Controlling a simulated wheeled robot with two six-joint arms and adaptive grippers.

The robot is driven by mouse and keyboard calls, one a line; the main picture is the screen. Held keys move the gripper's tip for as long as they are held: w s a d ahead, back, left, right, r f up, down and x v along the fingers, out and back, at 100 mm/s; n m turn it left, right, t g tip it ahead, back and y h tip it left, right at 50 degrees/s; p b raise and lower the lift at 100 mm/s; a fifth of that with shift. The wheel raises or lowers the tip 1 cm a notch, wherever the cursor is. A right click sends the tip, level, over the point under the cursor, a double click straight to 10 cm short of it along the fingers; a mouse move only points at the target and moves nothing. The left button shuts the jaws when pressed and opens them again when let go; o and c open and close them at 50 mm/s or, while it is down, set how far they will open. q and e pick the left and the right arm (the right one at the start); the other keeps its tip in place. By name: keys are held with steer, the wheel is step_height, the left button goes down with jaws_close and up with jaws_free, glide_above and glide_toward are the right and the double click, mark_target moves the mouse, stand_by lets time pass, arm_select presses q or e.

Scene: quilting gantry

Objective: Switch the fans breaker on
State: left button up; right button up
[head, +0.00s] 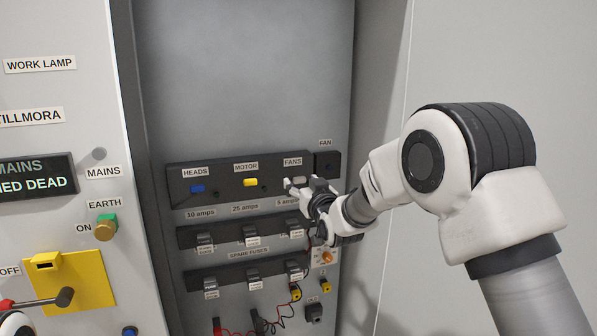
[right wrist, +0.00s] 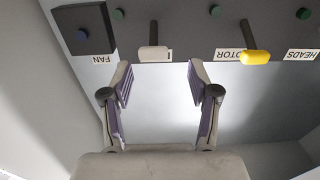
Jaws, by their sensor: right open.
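The fans breaker has a white handle (head: 299,181) under the FANS label, at the right end of the dark breaker panel (head: 222,187). In the right wrist view, the white handle (right wrist: 153,53) sits at the end of a dark rod, just beyond and between my open fingertips. My right gripper (head: 296,187) is at the panel, close to the handle; in the wrist view the gripper (right wrist: 160,72) is empty, with a visible gap to the handle. Contact cannot be told in the head view. My left gripper is not in view.
The yellow motor handle (right wrist: 255,57) is to the right in the wrist view; the blue heads handle (head: 197,188) is farther left in the head view. A FAN box (head: 326,165) adjoins the panel. Fuse rows (head: 248,236) and red and black leads (head: 263,321) lie below.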

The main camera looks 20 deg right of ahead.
mark_target(300, 179)
steer(key=w, duration=0.1)
steer(key=w+d+p, duration=0.1)
steer(key=w, duration=0.1)
steer(key=shift+w+d, duration=0.1)
steer(key=shift+w, duration=0.2)
steer(key=shift+w+f, duration=0.1)
steer(key=shift+w, duration=0.3)
steer(key=shift+a, duration=0.45)
steer(key=shift+d, duration=0.2)
jaws_close()
steer(key=shift+w+r+p, duration=0.1)
steer(key=shift+r+p, duration=0.2)
steer(key=shift+p, duration=0.25)
steer(key=shift+w+r+g+p, duration=0.15)
steer(key=shift+r+g+p, duration=0.25)
steer(key=shift+g+p, duration=0.5)
steer(key=shift+f, duration=0.2)
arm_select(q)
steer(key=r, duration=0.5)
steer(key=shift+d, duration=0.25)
arm_select(e)
jaws_free()
